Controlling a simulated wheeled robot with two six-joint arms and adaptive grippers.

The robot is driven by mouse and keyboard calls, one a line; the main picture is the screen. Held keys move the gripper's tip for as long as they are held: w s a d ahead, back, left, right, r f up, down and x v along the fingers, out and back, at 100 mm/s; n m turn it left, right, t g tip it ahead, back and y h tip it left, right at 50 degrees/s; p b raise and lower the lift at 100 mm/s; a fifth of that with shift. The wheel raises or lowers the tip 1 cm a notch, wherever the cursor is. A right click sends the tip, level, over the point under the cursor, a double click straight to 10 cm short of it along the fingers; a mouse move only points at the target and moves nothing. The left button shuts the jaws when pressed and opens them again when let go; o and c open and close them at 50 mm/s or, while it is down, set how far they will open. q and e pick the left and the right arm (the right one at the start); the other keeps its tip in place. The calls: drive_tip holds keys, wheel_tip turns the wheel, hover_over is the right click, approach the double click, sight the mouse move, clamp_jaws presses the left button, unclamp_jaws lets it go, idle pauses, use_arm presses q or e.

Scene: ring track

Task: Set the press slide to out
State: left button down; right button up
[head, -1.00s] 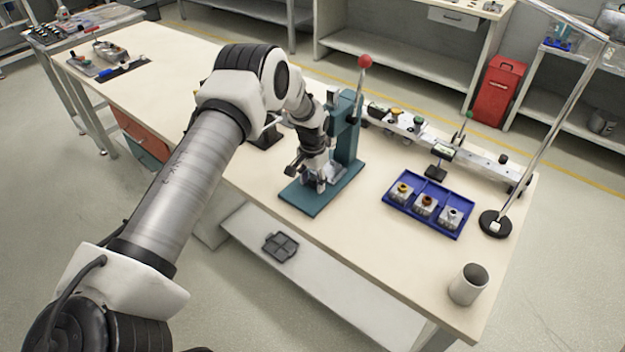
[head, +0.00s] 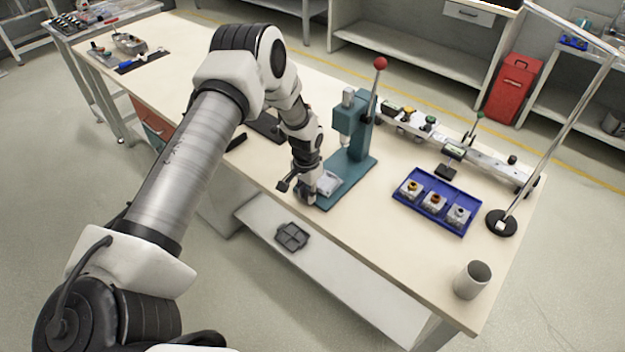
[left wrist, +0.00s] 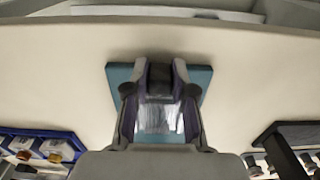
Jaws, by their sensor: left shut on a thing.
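The teal arbor press (head: 352,125) stands on the bench with its red-ball lever (head: 380,63) raised. Its pale metal slide (head: 328,181) lies over the front part of the teal base (head: 357,166), out in front of the column. My left gripper (head: 307,194) is low at the front end of the base and shut on the slide's near end. In the left wrist view the fingers (left wrist: 160,82) are over the teal base (left wrist: 120,75), with the silvery slide (left wrist: 160,119) between them. The gripped part is mostly hidden. My right gripper is not in view.
A blue tray (head: 408,203) with small parts sits right of the press. A rail fixture (head: 490,163) runs behind it. A lamp stand base (head: 501,223) and a grey cup (head: 472,279) are further right. The bench's front edge lies just before the gripper.

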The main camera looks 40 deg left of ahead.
use_arm(q)
drive_tip(key=shift+s+f, duration=0.15)
drive_tip(key=shift+s, duration=0.05)
drive_tip(key=c, duration=1)
unclamp_jaws()
drive_tip(key=shift+o, duration=0.2)
wheel_tip(320, 180, up, 12)
